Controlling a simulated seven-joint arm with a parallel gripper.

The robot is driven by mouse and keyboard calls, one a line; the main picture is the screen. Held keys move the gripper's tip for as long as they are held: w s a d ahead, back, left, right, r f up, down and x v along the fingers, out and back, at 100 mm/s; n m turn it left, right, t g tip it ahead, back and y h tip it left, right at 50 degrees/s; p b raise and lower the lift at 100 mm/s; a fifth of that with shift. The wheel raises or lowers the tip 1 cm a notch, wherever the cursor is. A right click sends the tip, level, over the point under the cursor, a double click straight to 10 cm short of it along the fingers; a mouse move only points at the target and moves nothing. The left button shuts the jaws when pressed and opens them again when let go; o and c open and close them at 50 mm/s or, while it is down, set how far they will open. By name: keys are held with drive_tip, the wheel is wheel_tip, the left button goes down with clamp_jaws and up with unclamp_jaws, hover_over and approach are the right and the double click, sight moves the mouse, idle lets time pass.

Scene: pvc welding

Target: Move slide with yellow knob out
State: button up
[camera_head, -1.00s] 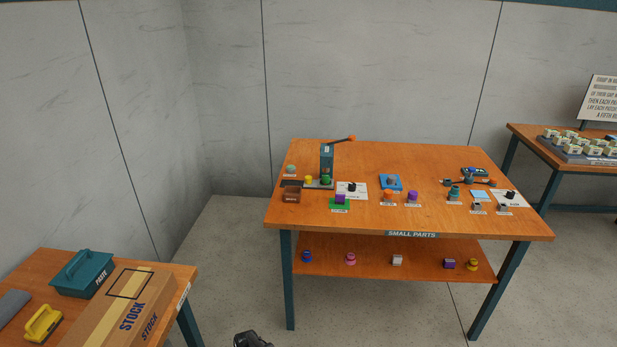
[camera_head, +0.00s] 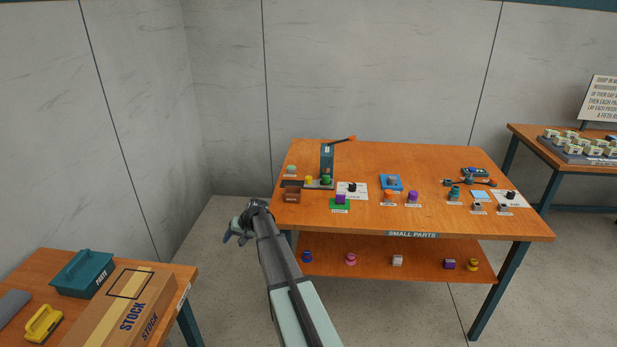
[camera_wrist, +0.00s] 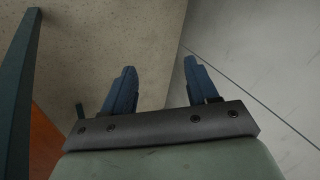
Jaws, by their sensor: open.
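A small yellow knob (camera_head: 309,180) shows at the left end of the small-parts table, on a dark slide strip beside a green knob (camera_head: 326,181). Both sit in front of the foot of a teal press (camera_head: 327,159) with an orange lever. My gripper (camera_head: 231,238) is in the air off the left edge of the table, below and to the left of the yellow knob and apart from it. In the wrist view its two blue fingers (camera_wrist: 160,85) are spread with nothing between them, over floor and wall. The knob is not visible in the wrist view.
The table's leg (camera_wrist: 18,90) is close in the wrist view.

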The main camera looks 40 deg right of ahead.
drive_tip(key=w+d+r+m+t, duration=0.1)
drive_tip(key=w+d+r, duration=0.35)
drive_tip(key=r, duration=0.35)
drive_tip(key=w+d+r+t, duration=0.1)
drive_tip(key=w+d+r, duration=0.2)
drive_tip(key=d+r, duration=0.35)
wheel_tip(320, 180, up, 11)
drive_tip(key=m+g+h, duration=0.5)
drive_tip(key=h, duration=0.3)
hover_over(309, 177)
drive_tip(key=s+a, duration=0.3)
drive_tip(key=a, duration=0.2)
drive_tip(key=x, duration=1.3)
drive_tip(key=shift+w+d+f, duration=0.1)
drive_tip(key=shift+w+f, duration=0.05)
drive_tip(key=shift+w, duration=0.1)
clamp_jaws()
